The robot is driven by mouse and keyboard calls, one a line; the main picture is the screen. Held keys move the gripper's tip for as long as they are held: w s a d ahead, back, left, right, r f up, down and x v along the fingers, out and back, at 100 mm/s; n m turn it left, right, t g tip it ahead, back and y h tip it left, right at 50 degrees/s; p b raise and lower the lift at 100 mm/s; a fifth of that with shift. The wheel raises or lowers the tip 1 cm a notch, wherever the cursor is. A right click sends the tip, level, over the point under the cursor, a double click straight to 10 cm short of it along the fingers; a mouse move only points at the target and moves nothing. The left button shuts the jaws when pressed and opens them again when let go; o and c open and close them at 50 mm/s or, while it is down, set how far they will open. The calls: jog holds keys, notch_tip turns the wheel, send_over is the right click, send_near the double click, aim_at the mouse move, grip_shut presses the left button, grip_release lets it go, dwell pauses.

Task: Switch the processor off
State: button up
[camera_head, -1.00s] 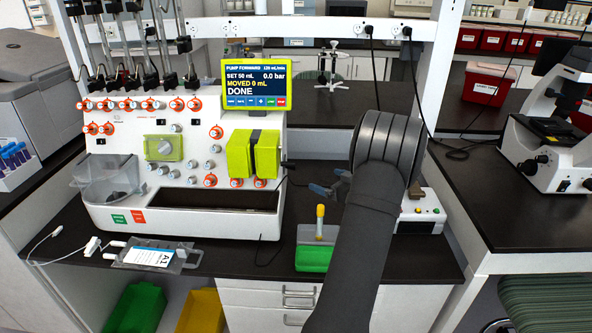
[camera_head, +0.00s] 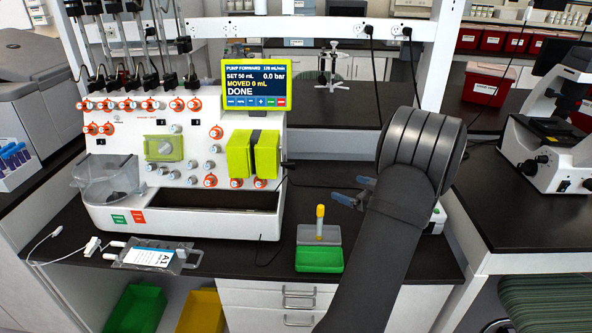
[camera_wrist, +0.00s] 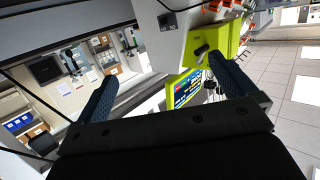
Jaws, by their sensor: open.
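The processor (camera_head: 200,120) is a white machine at the left of the black bench, with orange-ringed knobs and a lime pump block (camera_head: 253,155). Its lime-framed screen (camera_head: 256,85) reads "PUMP FORWARD" and "DONE". A green label or button (camera_head: 119,218) and a red one (camera_head: 138,216) sit low on its front left; their text is too small to read. My gripper (camera_head: 355,192) is open and empty, right of the processor and apart from it. In the wrist view, the open blue fingers of my gripper (camera_wrist: 160,68) show, with the screen (camera_wrist: 184,88) between and beyond them.
A grey and green tray (camera_head: 319,259) with a yellow-capped tube (camera_head: 320,219) stands on the bench below my gripper. A labelled bag (camera_head: 153,257) and cable lie at the front left. A white device (camera_head: 436,219) is partly hidden behind my arm. A microscope (camera_head: 550,150) stands far right.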

jog(key=shift+s+d, duration=0.25)
